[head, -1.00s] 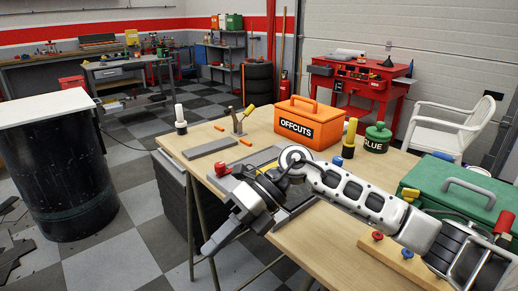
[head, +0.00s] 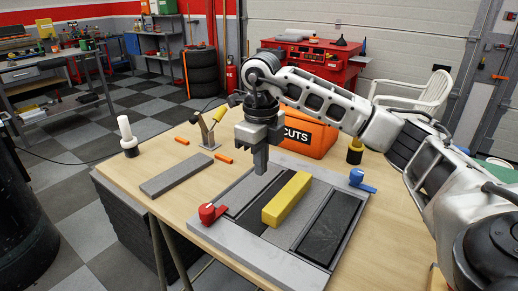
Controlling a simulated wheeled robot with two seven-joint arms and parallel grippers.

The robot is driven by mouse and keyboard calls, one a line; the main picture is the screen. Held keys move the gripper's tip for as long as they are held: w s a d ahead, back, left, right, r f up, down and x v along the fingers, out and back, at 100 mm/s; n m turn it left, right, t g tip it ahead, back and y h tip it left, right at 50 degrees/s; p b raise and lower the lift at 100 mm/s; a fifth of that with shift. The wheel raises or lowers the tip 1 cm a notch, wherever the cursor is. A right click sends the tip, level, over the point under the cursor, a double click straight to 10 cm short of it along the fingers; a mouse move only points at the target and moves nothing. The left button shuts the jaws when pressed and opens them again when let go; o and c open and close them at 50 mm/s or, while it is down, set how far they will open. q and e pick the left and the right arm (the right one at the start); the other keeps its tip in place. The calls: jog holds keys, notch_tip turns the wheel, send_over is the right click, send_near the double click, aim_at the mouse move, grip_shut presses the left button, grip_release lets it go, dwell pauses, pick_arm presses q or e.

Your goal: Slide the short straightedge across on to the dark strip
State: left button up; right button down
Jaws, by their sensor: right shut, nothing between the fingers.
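A yellow bar (head: 287,200), which looks like the short straightedge, lies on a grey framed board (head: 222,238) on the wooden table. It rests on the board's grey middle area. A black speckled strip (head: 331,228) lies to its right, apart from it. A narrower dark band (head: 250,197) runs to its left. My right gripper (head: 260,162) points down, shut and empty, over the far left part of the board, left of the bar's far end. I cannot tell whether its tips touch the board. My left gripper is not in view.
A red-handled clamp (head: 211,214) and a blue-handled one (head: 360,181) sit on the board's edges. The orange box (head: 318,139) is behind my arm.

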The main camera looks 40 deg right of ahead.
aim_at(272, 196)
notch_tip(272, 196, down, 4)
jog(key=shift+f, duration=0.1)
jog(key=s, duration=0.1)
jog(key=s+d+p, duration=0.1)
jog(key=shift+s+f, duration=0.15)
jog(key=shift+s, duration=0.65)
jog(key=shift+d, duration=0.1)
